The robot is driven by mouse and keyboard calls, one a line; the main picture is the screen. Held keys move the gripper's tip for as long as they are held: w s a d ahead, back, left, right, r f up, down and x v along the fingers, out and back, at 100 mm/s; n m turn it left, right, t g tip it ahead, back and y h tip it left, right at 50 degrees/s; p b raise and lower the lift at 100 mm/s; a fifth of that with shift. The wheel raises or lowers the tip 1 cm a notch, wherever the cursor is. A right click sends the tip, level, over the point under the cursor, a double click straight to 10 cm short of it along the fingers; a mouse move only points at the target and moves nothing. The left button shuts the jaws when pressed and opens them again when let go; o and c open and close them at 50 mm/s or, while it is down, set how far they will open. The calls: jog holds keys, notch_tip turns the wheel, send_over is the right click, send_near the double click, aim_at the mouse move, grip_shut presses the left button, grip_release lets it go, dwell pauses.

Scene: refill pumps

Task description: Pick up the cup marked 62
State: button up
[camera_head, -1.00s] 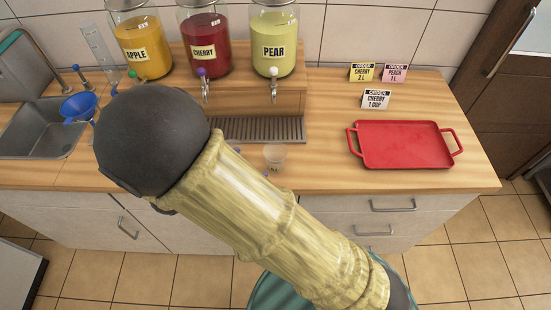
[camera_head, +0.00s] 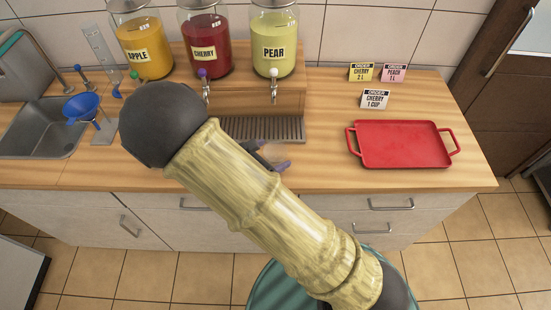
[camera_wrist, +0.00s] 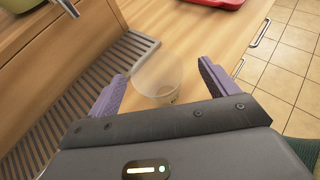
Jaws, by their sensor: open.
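A clear, empty-looking cup (camera_wrist: 158,76) stands on the wooden counter, between the two purple fingers of my gripper (camera_wrist: 161,71) in the wrist view. The fingers are open, one on each side of the cup, with gaps showing. A small mark near the cup's base is partly hidden by my gripper's body, and I cannot read its number.
The drip grate (camera_head: 275,129) lies behind and left of the cup, below the pear dispenser (camera_head: 274,47) and its tap. A red tray (camera_head: 402,146) lies to the right. The counter between grate and tray is clear.

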aim_at(282, 149)
jog(key=p+x, duration=0.1)
jog(key=x, duration=0.3)
jog(key=shift+w+d+f, duration=0.1)
jog(key=shift+w+f, duration=0.15)
jog(key=shift+w, duration=0.15)
jog(key=c, duration=1)
